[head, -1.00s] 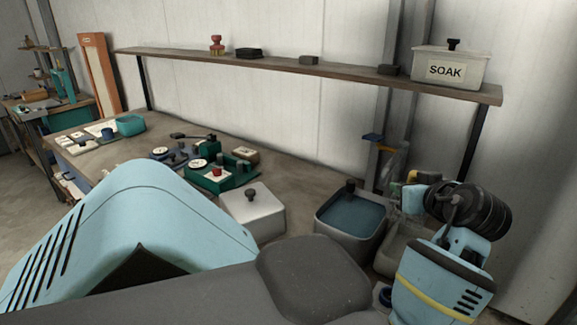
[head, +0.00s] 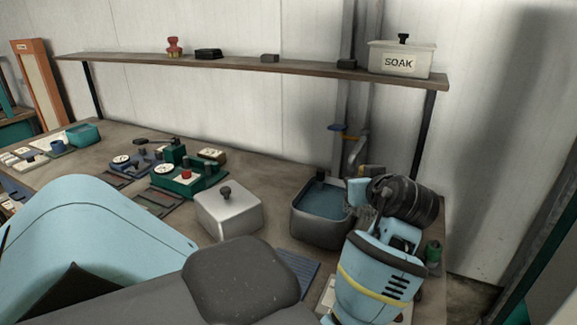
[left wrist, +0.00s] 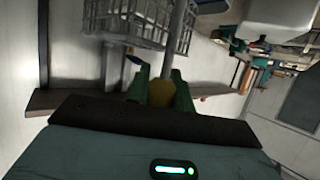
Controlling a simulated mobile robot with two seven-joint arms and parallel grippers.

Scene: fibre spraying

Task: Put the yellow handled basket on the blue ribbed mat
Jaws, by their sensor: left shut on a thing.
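My left gripper (left wrist: 160,88) is shut on the yellow handle (left wrist: 160,94) of the grey wire basket (left wrist: 150,32). The basket's mesh body shows beyond the fingers in the left wrist view, cut by the top edge. In the head view my wrist hides most of the gripper and basket, close to the right side of a liquid-filled tank. The blue ribbed mat (head: 298,266) lies on the bench in front of the tank, partly covered by my arm. My right gripper is not in view.
The grey open tank (head: 312,234) holds blue liquid. A silver lidded box (head: 230,215) stands left of it. Green fixtures (head: 185,185) stand farther left. A shelf (head: 250,64) with a SOAK box (head: 402,61) runs along the wall. A small green container (head: 433,252) stands at the right.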

